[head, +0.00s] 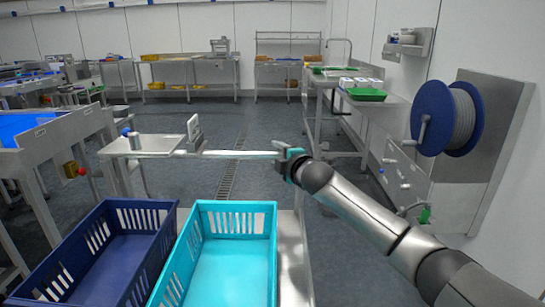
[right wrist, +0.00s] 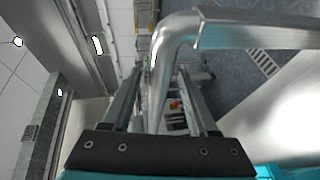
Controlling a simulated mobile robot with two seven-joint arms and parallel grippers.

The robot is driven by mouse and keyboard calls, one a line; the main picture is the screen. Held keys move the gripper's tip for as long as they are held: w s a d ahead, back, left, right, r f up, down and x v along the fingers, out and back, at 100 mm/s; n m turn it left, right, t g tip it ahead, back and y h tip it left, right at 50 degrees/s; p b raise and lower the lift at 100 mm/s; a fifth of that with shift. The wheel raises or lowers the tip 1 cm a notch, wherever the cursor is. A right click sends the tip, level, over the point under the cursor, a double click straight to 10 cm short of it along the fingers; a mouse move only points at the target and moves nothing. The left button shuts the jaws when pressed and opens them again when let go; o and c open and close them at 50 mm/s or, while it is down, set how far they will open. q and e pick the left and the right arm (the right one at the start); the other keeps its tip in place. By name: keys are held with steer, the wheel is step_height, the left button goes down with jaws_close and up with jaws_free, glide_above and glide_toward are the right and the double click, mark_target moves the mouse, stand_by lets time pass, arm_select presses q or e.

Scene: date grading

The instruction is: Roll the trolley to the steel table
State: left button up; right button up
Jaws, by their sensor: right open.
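The trolley (head: 291,265) stands right in front of me, with a navy crate (head: 160,213) and a turquoise crate (head: 272,219) on its steel top. Its push rail (head: 235,154) runs across behind the crates. My right gripper (head: 284,153) is at the rail's right end. In the right wrist view the bent steel tube (right wrist: 160,75) of the rail passes between the spread fingers of the right gripper (right wrist: 163,84); I cannot tell whether they touch it. A steel table (head: 330,76) with a green tray stands ahead on the right. My left gripper is out of view.
A blue-topped machine (head: 40,135) stands close on the left. A hose reel (head: 447,118) is on the right wall. More steel benches (head: 190,75) line the back wall. The grey floor with a drain grate (head: 229,175) is clear ahead in the middle.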

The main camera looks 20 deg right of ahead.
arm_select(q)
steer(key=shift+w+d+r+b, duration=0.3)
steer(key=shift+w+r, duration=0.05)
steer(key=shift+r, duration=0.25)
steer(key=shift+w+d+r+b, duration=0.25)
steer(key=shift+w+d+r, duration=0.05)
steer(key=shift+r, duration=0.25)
arm_select(e)
steer(key=shift+w+d+f, duration=0.1)
steer(key=shift+w+f, duration=0.05)
steer(key=shift+w, duration=0.75)
steer(key=shift+w+f, duration=0.1)
steer(key=shift+w, duration=0.75)
jaws_close()
